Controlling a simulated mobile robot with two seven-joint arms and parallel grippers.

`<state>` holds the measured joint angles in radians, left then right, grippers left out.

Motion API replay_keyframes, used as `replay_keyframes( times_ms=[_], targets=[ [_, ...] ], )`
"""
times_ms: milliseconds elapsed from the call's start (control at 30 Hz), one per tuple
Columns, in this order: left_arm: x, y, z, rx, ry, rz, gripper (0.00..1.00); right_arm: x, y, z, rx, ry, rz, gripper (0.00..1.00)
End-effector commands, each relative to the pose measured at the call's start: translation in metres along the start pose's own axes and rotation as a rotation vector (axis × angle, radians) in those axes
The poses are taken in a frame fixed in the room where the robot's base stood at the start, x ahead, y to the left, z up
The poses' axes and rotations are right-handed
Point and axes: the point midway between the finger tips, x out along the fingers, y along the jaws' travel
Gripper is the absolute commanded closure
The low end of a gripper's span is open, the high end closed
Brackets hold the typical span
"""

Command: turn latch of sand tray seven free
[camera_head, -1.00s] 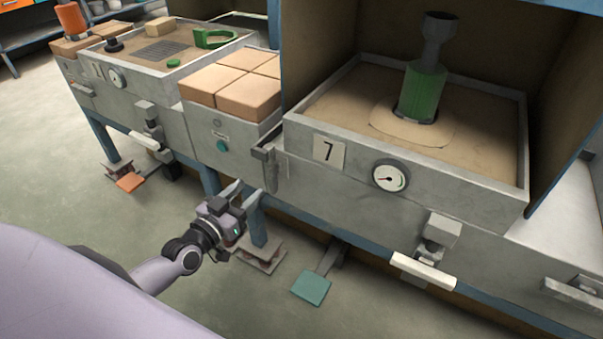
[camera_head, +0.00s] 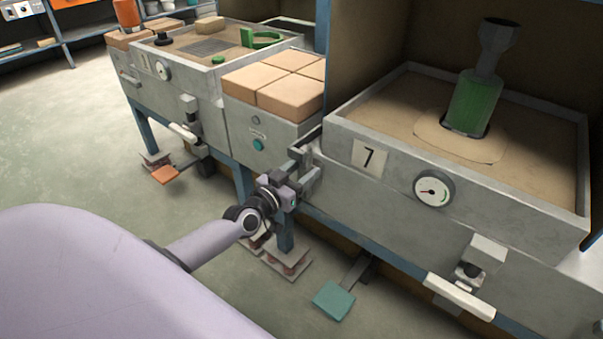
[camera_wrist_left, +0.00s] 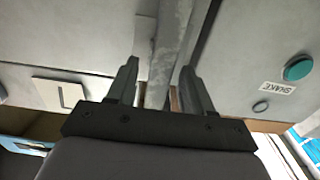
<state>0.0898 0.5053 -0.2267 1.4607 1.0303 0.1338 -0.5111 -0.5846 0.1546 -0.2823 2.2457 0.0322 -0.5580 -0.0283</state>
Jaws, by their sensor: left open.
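Sand tray seven (camera_head: 345,195) is a grey metal box with sand in it and a "7" plate (camera_head: 369,157) on its front. Its latch is at the tray's left front corner, partly hidden by my gripper in the head view. My left gripper (camera_head: 303,166) is open at that corner. In the left wrist view the latch shows as a grey upright bar (camera_wrist_left: 172,45) between the two spread fingers (camera_wrist_left: 158,88). I cannot tell whether either finger touches it. My right gripper is not in view.
A round gauge (camera_head: 434,189) sits on the tray front, with a pale-handled lever (camera_head: 459,297) below right. A green cylinder (camera_head: 474,104) stands in the sand. Bricks (camera_head: 290,92) lie left of the tray. A teal pedal (camera_head: 334,301) is near the floor.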

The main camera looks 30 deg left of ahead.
Motion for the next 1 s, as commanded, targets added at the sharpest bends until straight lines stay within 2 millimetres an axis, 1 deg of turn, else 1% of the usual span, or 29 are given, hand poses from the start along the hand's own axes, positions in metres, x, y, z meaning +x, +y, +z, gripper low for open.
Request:
replay_keyframes(
  times_ms=[200, 233, 267, 300, 367, 400, 600, 767, 900, 1000],
  targets=[
    [0.0004, 0.0003, -0.0001, 0.000, 0.000, 0.000, 0.49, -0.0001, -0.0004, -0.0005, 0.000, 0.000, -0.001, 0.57],
    [0.0004, 0.0003, -0.0001, -0.001, 0.000, 0.000, 0.52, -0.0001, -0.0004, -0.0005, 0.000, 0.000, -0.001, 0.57],
    [0.0004, 0.0003, -0.0001, -0.001, 0.000, 0.000, 0.62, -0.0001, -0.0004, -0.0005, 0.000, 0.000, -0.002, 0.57],
    [0.0004, 0.0003, -0.0001, -0.001, 0.000, 0.000, 0.75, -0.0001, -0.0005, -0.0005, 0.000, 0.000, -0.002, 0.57],
    [0.0003, 0.0003, -0.0001, -0.001, 0.000, 0.000, 0.94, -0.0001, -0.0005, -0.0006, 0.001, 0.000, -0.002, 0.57],
    [0.0003, 0.0003, -0.0001, -0.001, 0.000, 0.000, 1.00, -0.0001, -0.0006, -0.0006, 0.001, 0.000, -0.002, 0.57],
    [0.0002, 0.0004, -0.0004, 0.005, 0.000, 0.000, 1.00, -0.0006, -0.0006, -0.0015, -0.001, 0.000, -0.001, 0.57],
    [0.0002, 0.0011, -0.0014, 0.042, 0.000, 0.000, 1.00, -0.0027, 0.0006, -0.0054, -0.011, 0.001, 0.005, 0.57],
    [0.0002, 0.0026, -0.0023, 0.113, -0.001, 0.001, 1.00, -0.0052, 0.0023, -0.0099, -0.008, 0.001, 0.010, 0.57],
    [0.0003, 0.0039, -0.0032, 0.185, 0.000, 0.001, 1.00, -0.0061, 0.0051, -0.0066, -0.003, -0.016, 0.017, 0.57]
  ],
)
